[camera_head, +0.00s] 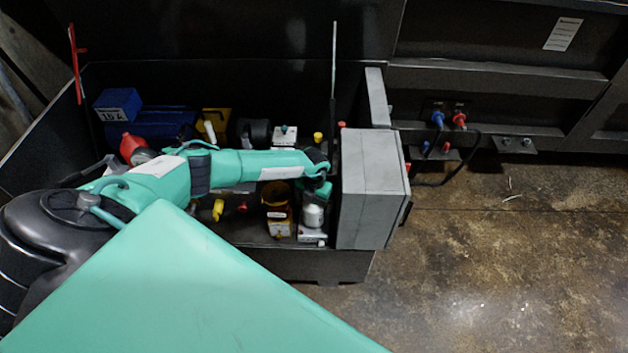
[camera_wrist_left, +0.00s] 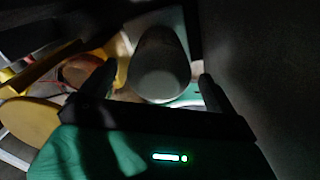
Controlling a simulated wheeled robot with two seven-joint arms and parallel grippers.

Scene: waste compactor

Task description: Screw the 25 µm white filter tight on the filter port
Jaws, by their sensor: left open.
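The white filter (camera_head: 313,215) stands upright in the open bay, left of the grey box; its label is too small to read. My left arm reaches in from the left, and my left gripper (camera_head: 318,192) is at the filter's upper part. In the left wrist view, the rounded filter body (camera_wrist_left: 160,68) lies between the two open fingers of the gripper (camera_wrist_left: 155,90), with a gap visible at the right finger. The filter port is hidden or cannot be made out. My right gripper is not in view.
The grey box (camera_head: 370,190) stands close right of the gripper. A yellow-and-dark part (camera_head: 278,200) sits just left of the filter. A blue box (camera_head: 118,105), a red part (camera_head: 132,148) and yellow parts (camera_head: 218,210) crowd the bay.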

